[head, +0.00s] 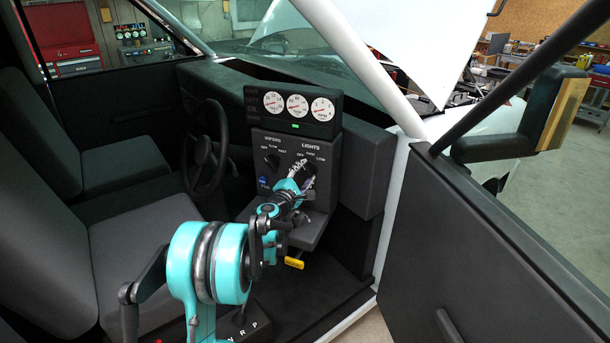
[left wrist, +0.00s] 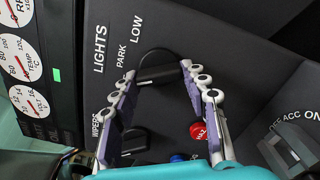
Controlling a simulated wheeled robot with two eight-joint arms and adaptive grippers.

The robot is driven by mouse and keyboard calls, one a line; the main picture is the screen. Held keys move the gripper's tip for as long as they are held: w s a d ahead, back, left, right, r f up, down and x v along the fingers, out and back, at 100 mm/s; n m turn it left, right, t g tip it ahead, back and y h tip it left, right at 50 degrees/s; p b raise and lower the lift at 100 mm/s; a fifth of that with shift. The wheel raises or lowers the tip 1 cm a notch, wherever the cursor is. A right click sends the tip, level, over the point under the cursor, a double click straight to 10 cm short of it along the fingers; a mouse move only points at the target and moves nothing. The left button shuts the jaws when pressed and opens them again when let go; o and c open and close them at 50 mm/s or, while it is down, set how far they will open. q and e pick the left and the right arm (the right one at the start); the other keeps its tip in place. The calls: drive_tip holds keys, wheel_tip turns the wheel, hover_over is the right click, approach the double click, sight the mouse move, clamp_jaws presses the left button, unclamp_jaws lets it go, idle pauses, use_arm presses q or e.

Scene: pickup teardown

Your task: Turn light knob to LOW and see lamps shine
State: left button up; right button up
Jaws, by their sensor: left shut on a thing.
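The light knob (left wrist: 160,74) is a dark bar-shaped knob under the LIGHTS lettering on the black dash panel (head: 267,137). PARK and LOW labels show beside it in the left wrist view. My left gripper (head: 303,172) reaches the panel from below and is shut on the light knob; in the left wrist view its two fingers (left wrist: 160,82) stand on either side of it. In the head view the gripper covers most of the knob, and its exact pointer setting is unclear. My right gripper is out of view. No vehicle lamp is clearly visible.
The wiper knob (head: 272,161) sits left of the light knob. A red button (left wrist: 197,131) and an ignition switch (left wrist: 285,150) are nearby. Round gauges (head: 297,105) and a small green light (head: 295,126) are above. The steering wheel (head: 207,150) is left; the open door (head: 500,260) is right.

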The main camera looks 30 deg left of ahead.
use_arm(q)
drive_tip(key=m, duration=0.3)
drive_tip(key=shift+m+b, duration=0.3)
drive_tip(key=shift+m, duration=0.1)
drive_tip(key=m, duration=0.3)
drive_tip(key=shift+m, duration=0.3)
drive_tip(key=m+b, duration=0.1)
drive_tip(key=m, duration=0.5)
drive_tip(key=shift+r, duration=0.15)
drive_tip(key=shift+m, duration=0.4)
drive_tip(key=o, duration=1.2)
drive_tip(key=shift+c, duration=0.2)
drive_tip(key=shift+s, duration=0.1)
drive_tip(key=s+d, duration=0.1)
drive_tip(key=s, duration=1)
drive_tip(key=shift+s+d, duration=0.3)
drive_tip(key=shift+s, duration=0.05)
